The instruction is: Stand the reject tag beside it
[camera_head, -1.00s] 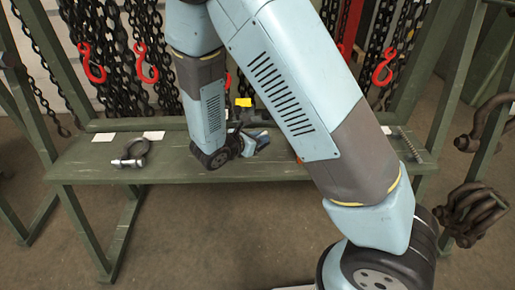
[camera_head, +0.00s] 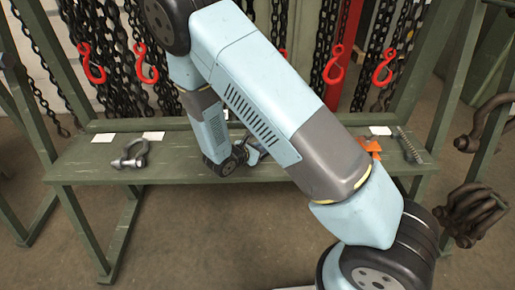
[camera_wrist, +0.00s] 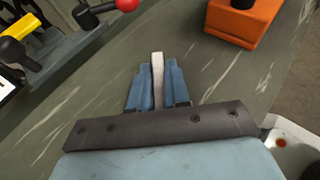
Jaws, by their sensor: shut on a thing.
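My gripper (camera_wrist: 155,88) is shut on a thin, pale piece (camera_wrist: 158,68), seen nearly edge-on between the two blue fingers. It looks like the reject tag, but its face and any marking cannot be read. The gripper is over the green bench (camera_wrist: 215,85). In the head view my arm hides most of the gripper and the held piece. An orange block with a dark part on top (camera_wrist: 243,22) stands ahead and to the right in the wrist view; it also shows in the head view (camera_head: 370,147).
A grey device with a yellow part (camera_wrist: 22,35) and red knob (camera_wrist: 127,4) is at upper left in the wrist view. Chains hang behind.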

